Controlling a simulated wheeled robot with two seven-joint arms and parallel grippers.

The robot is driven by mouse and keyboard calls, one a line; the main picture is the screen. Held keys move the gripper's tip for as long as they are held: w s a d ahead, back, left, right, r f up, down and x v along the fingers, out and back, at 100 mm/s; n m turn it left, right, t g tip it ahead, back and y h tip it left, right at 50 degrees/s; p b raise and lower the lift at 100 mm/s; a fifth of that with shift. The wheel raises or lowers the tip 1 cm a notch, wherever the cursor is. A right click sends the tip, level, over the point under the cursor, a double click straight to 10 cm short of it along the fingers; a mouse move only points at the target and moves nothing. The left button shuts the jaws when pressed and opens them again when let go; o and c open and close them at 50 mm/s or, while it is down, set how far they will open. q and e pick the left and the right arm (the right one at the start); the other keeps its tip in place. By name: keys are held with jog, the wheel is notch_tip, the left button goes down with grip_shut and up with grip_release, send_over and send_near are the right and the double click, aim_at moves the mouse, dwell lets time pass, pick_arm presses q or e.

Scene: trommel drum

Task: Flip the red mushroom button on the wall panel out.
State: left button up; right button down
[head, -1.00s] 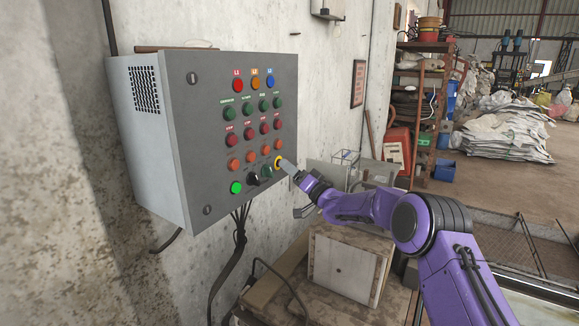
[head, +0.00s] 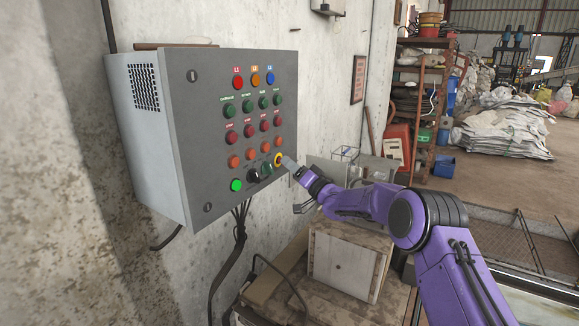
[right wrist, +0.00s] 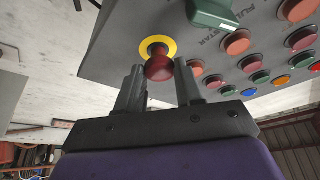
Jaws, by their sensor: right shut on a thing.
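The red mushroom button (right wrist: 158,69) sticks out from a yellow ring on the grey wall panel (head: 215,185). In the right wrist view it lies between the two fingers of my right gripper (right wrist: 160,82), which is shut on it. In the head view the yellow ring (head: 278,160) shows at the lower right of the panel face, and my right gripper (head: 288,163) reaches it from the right. The red head itself is hidden there by the fingers. My left gripper is not in view.
A green selector knob (right wrist: 214,13) stands close beside the button, with a black knob (head: 253,175) and a lit green button (head: 236,185) further left. Rows of coloured buttons lie above. A white box (head: 345,262) stands below my right arm.

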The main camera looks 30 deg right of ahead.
jog(key=c, duration=1)
grip_release()
jog(key=shift+f, duration=0.15)
jog(key=shift+o, duration=1.4)
jog(key=shift+s+d, duration=0.15)
jog(key=shift+s, duration=0.15)
jog(key=b+v, duration=0.2)
jog(key=v, duration=0.8)
jog(key=shift+s+d, duration=0.15)
jog(key=shift+s, duration=0.1)
